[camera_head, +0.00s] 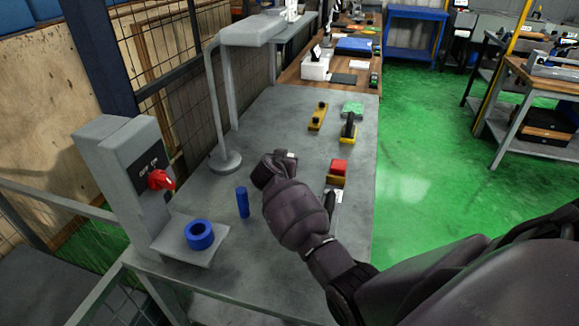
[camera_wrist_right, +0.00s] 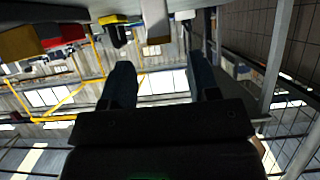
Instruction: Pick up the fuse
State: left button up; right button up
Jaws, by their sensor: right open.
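A blue upright cylinder (camera_head: 242,202), the most fuse-like thing in view, stands on the grey table in the head view. My right gripper (camera_head: 277,160) is just right of it and farther back, over the table, apart from it. The head view hides its fingers behind the wrist. In the right wrist view my right gripper (camera_wrist_right: 161,80) is open, its two dark fingers apart and nothing seen held between them. A pale block-like thing (camera_wrist_right: 155,20) shows beyond the fingertips; I cannot tell what it is. The cylinder is not clearly visible there. My left gripper is not in view.
A blue ring (camera_head: 199,235) lies on a plate by the switch box (camera_head: 125,165). Green floor (camera_head: 430,160) is clear at right.

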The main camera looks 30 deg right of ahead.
jog(key=shift+x, duration=2.35)
grip_shut()
